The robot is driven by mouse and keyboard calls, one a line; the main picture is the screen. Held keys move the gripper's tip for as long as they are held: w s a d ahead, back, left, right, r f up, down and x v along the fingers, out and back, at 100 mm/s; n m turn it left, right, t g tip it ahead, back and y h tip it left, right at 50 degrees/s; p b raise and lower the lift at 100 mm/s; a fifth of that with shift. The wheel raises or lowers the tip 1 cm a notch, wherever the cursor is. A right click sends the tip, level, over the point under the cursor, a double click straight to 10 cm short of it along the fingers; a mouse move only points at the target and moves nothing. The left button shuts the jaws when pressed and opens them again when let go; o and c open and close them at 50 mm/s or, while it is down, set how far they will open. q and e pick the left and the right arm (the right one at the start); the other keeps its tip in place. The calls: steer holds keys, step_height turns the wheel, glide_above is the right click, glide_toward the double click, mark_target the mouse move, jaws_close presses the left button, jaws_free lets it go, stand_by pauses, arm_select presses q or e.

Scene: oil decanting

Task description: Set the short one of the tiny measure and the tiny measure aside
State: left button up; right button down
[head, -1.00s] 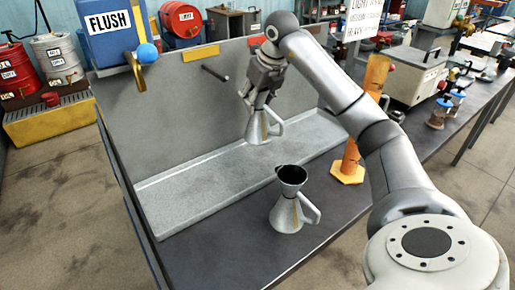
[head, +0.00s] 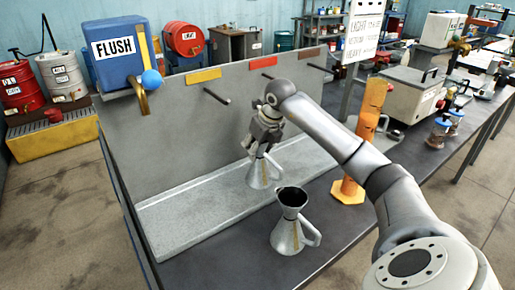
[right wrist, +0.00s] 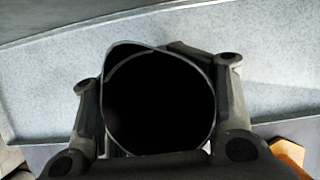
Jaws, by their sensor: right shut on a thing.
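One silvery conical measure (head: 260,174) is in my right gripper (head: 259,152), upright over the long grey tray (head: 185,215). Its base is at or just above the tray floor; I cannot tell if it touches. The gripper hides its upper part in the head view. In the right wrist view its round dark mouth (right wrist: 160,105) sits between the two fingers of the gripper (right wrist: 158,92). A second silvery measure (head: 287,236), with a dark mouth and a side handle, stands upright on the dark bench in front of the tray. My left gripper is out of view.
A grey back panel (head: 190,130) with pegs rises behind the tray. A blue FLUSH tank (head: 118,50) with a brass spout is at its left end. An orange post (head: 352,180) on a hexagonal foot stands right of the measures. The tray's left part is clear.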

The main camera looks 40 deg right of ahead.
steer(key=c, duration=0.5)
jaws_free()
steer(key=shift+f, duration=0.1)
steer(key=b+v, duration=0.1)
steer(key=v, duration=1.1)
steer(key=shift+r, duration=0.25)
